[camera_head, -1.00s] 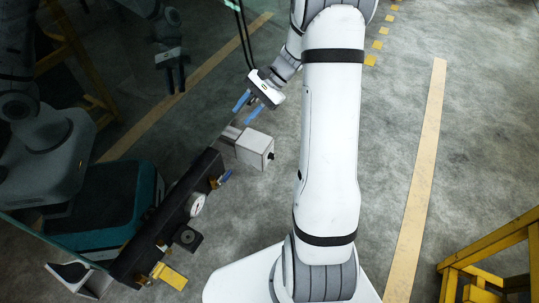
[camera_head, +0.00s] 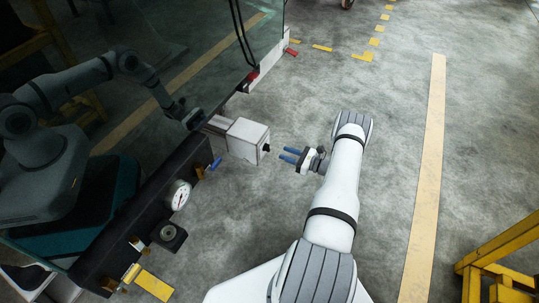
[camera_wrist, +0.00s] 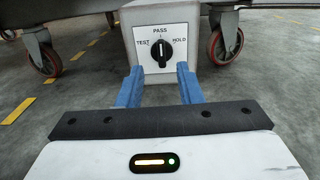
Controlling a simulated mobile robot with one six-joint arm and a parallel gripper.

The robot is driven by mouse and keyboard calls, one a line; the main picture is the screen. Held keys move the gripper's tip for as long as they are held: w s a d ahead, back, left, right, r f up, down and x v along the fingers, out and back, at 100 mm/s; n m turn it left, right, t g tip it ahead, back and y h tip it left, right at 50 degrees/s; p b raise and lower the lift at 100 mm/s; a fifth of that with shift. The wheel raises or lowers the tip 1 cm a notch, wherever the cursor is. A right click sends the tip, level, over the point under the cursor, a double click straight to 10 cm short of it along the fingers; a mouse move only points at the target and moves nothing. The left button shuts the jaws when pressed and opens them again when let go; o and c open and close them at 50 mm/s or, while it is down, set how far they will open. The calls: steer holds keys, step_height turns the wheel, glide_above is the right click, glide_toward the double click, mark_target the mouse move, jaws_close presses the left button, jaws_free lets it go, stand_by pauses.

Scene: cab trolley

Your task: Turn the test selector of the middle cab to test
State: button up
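The test selector (camera_wrist: 162,49) is a black rotary knob on a white plate marked TEST at left, PASS at top and HOLD at right. Its white pointer line stands upright, toward PASS. It sits on the face of a light grey box (camera_head: 247,139), and in the head view the knob (camera_head: 266,147) shows as a small dark bump. My gripper (camera_head: 289,154) is open, with blue fingers pointing at the knob and a gap between. In the wrist view my gripper (camera_wrist: 158,85) has its fingers on either side, below the knob and apart from it.
A dark beam with a white round gauge (camera_head: 180,195), a blue lever (camera_head: 215,164) and a yellow plate (camera_head: 153,284) lies left of the box. Castor wheels (camera_wrist: 224,47) flank the box. A yellow frame (camera_head: 500,250) stands at right. The floor around my gripper is clear.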

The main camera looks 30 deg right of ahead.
mark_target(268, 148)
steer(key=b+x, duration=0.1)
steer(key=x, duration=0.6)
steer(key=shift+w+f+b, duration=0.25)
steer(key=shift+b, duration=0.15)
steer(key=shift+a, duration=0.15)
